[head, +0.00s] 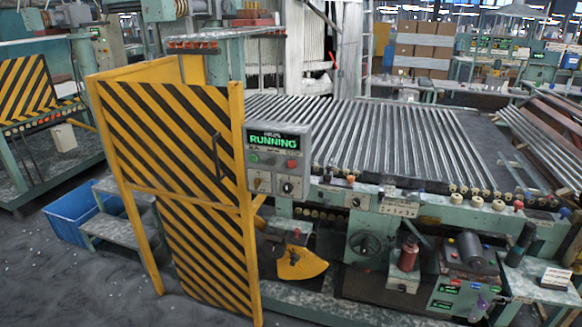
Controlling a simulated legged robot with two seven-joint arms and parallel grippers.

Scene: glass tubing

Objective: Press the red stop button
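A grey control box (278,176) is mounted on the front of the glass tubing machine, just right of the striped gate. Its screen (275,141) shows "RUNNING" in green letters. Below the screen, a red button (292,165) sits on the right side of the panel, with a small green mark to its left. A black round knob (288,188) is lower on the box. Neither of my grippers shows in the head view, and nothing touches the red button.
A yellow-and-black striped gate (172,150) stands upright left of the box. Glass tubes (370,140) lie across the machine bed behind it. A blue bin (75,214) and a metal step (110,232) are at the left. The grey floor (85,290) is open at front left.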

